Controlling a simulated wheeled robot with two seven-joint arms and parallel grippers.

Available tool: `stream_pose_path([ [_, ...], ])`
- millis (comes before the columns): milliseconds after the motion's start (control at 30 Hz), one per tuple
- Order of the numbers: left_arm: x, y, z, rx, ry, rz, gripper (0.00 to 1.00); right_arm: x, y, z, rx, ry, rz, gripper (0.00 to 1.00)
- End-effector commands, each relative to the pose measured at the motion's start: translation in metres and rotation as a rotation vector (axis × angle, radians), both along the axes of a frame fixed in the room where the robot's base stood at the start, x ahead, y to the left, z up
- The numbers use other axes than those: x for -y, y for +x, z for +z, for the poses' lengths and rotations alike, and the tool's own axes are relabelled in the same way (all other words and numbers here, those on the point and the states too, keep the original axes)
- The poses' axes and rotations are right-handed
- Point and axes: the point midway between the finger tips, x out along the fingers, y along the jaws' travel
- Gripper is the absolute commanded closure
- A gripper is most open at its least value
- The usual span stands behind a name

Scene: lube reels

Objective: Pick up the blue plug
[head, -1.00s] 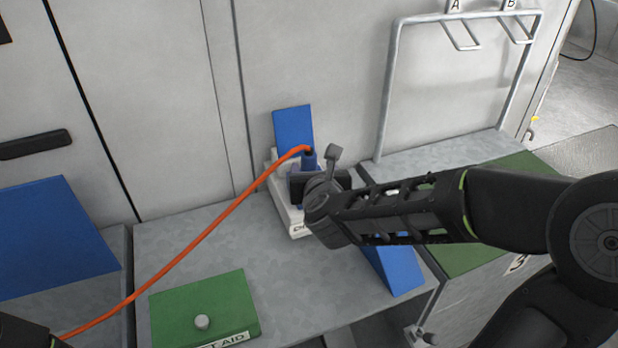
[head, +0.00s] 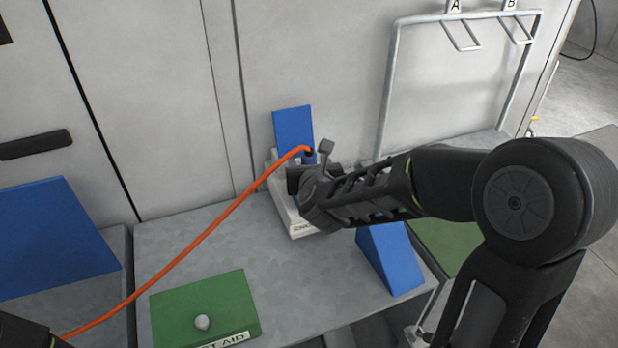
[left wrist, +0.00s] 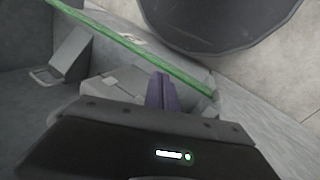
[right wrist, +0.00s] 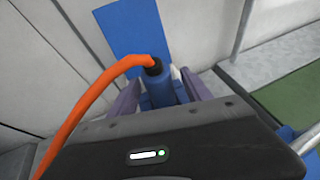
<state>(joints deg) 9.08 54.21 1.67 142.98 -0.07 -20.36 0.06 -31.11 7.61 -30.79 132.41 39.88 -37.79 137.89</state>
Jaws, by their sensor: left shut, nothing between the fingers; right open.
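The blue plug (right wrist: 160,90) stands upright in the right wrist view, with an orange cable (right wrist: 100,88) leaving its black top. In the head view the plug (head: 310,158) is mostly hidden by my right gripper (head: 297,180), and the orange cable (head: 220,222) runs down to the lower left. My right gripper is open, with one purple finger on each side of the plug (right wrist: 160,95); I cannot tell whether they touch it. My left gripper (left wrist: 163,90) is shut and empty in the left wrist view, its purple fingers together.
A white base (head: 291,217) with an upright blue panel (head: 293,127) stands by the wall. A blue wedge (head: 392,260) lies to its right and a green first-aid box (head: 204,305) at front left. A metal rack (head: 387,90) stands at back right. The grey bench (head: 185,235) has free room.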

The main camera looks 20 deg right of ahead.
Motion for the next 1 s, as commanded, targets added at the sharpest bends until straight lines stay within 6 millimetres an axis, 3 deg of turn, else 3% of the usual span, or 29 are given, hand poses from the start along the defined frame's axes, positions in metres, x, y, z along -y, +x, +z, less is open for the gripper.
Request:
stream_pose_path([
  [167, 0.0, 0.0, 0.0, 0.0, 0.0, 0.0, 1.0, 0.0, -0.0001, 0.0, 0.0, 0.0, 0.0, 0.43],
  [833, 0.0, 0.0001, 0.0, 0.0, 0.0, 0.0, 1.0, 0.0, -0.0001, 0.0002, 0.0, 0.0, 0.0, 0.98],
  [1000, 0.0, 0.0, 0.0, 0.0, 0.0, 0.0, 1.0, 0.0, -0.0001, 0.0, 0.0, 0.0, 0.0, 1.0],
])
